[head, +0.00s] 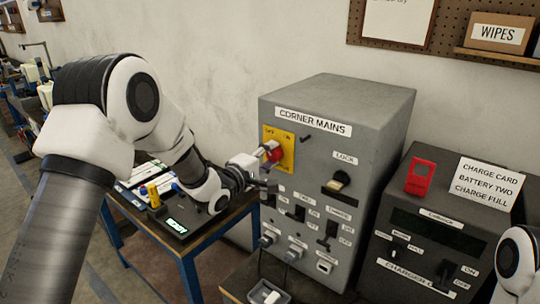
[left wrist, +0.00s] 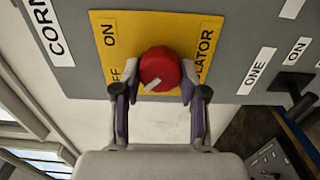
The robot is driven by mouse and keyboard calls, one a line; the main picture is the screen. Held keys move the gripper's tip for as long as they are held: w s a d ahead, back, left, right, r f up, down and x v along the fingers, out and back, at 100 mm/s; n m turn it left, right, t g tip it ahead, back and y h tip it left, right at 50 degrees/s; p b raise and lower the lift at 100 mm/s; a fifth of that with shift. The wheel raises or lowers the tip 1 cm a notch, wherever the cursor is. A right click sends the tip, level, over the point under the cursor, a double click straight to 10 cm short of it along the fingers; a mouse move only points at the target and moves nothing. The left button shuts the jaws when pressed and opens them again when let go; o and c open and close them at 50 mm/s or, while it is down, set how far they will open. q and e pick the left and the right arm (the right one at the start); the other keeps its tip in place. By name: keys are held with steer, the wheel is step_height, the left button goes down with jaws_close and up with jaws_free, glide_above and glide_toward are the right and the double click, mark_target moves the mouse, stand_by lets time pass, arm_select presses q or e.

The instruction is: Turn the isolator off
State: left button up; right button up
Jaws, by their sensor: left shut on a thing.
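The isolator is a red knob (head: 274,153) on a yellow plate (head: 287,141), on the front of the grey CORNER MAINS cabinet (head: 350,100). The plate has OFF at its upper left and ON at its upper right. The red knob (left wrist: 160,68) also shows in the left wrist view, with a white mark slanting across its lower edge. My left gripper (head: 266,161) is at the knob, its two fingers on either side of it and shut on it. My right gripper is out of view; only a part of my right arm shows at the right edge.
Below the knob, the cabinet carries several black switches and a lock (head: 338,182). A charger box (head: 430,230) with a red clip (head: 420,177) and a white card stands at the right. A blue-legged table (head: 190,240) with devices stands at the left.

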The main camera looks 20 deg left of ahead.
arm_select(q)
steer(key=shift+a+r, duration=0.1)
steer(key=shift+r, duration=0.15)
steer(key=o, duration=1.1)
steer(key=shift+w, duration=0.1)
steer(key=shift+o, duration=0.2)
steer(key=shift+f, duration=0.15)
steer(key=v, duration=1.2)
steer(key=shift+f, duration=0.1)
